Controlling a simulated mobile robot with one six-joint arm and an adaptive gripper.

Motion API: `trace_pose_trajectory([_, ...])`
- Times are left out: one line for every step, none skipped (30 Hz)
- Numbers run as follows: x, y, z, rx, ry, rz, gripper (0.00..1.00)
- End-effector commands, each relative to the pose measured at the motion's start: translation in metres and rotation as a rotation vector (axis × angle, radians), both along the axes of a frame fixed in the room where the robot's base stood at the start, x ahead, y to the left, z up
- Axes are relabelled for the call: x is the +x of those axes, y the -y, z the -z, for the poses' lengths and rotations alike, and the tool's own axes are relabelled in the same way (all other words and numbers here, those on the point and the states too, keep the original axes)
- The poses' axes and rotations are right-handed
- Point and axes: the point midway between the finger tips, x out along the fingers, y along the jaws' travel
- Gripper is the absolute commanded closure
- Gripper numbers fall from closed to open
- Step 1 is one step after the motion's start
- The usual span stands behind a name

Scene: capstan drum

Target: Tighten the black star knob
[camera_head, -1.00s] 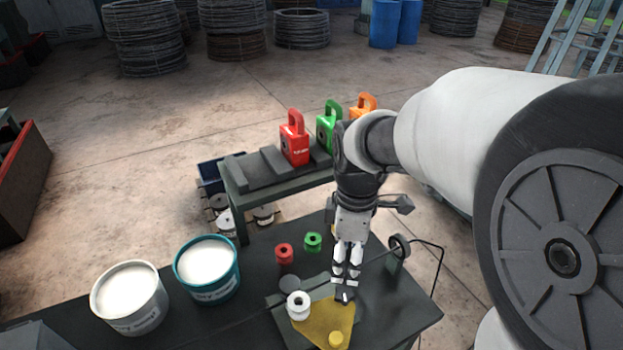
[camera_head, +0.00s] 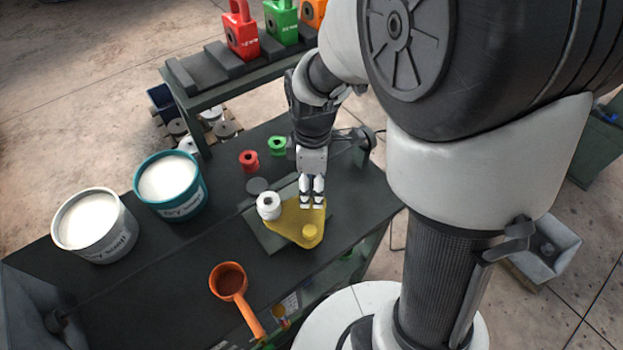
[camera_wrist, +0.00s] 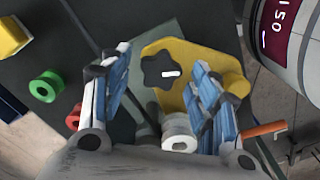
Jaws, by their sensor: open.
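The black star knob (camera_wrist: 164,70) sits on a yellow plate (camera_wrist: 190,55) in the wrist view, with a small pale mark on its top. My gripper (camera_wrist: 160,62) is open, with one finger on each side of the knob in that picture. I cannot tell whether the fingers touch it. In the head view, my gripper (camera_head: 312,204) points down over the yellow plate (camera_head: 290,224), and its fingers hide the knob. A white spool (camera_head: 268,206) stands at the plate's left; it also shows in the wrist view (camera_wrist: 179,133).
A red spool (camera_head: 249,160) and a green spool (camera_head: 277,145) stand behind the plate. A yellow cap (camera_head: 310,232) rises from its near end. Two buckets (camera_head: 95,224) (camera_head: 169,185) stand at the left. An orange ladle (camera_head: 231,284) lies in front. Weights stand on a raised shelf (camera_head: 190,98).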

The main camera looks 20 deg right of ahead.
Motion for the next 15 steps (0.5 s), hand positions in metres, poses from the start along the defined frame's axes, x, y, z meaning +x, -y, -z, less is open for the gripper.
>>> trace_pose_trajectory([0.0, 0.0, -0.0001, 0.0, 0.0, 0.0, 0.46])
trace_pose_trajectory([0.0, 0.0, -0.0001, 0.0, 0.0, 0.0, 0.48])
trace_pose_trajectory([0.0, 0.0, -0.0001, 0.0, 0.0, 0.0, 0.51])
trace_pose_trajectory([0.0, 0.0, -0.0002, 0.0, 0.0, 0.0, 0.53])
trace_pose_trajectory([0.0, 0.0, -0.0002, 0.0, 0.0, 0.0, 0.55])
trace_pose_trajectory([-0.0001, 0.0, -0.0002, 0.0, 0.0, 0.0, 0.57])
trace_pose_trajectory([0.0, 0.0, -0.0002, 0.0, 0.0, 0.0, 0.59])
trace_pose_trajectory([0.0, 0.0, -0.0002, 0.0, 0.0, 0.0, 0.61])
trace_pose_trajectory([-0.0001, 0.0, -0.0002, 0.0, 0.0, 0.0, 0.64])
trace_pose_trajectory([-0.0001, 0.0, -0.0002, 0.0, 0.0, 0.0, 0.66])
trace_pose_trajectory([-0.0001, 0.0, -0.0002, 0.0, 0.0, 0.0, 0.68])
trace_pose_trajectory([0.0, 0.0, -0.0002, 0.0, 0.0, 0.0, 0.71])
trace_pose_trajectory([-0.0001, 0.0, -0.0002, 0.0, 0.0, 0.0, 0.73])
trace_pose_trajectory([0.0, 0.0, -0.0002, 0.0, 0.0, 0.0, 0.75])
trace_pose_trajectory([-0.0001, 0.0, -0.0002, 0.0, 0.0, 0.0, 0.78])
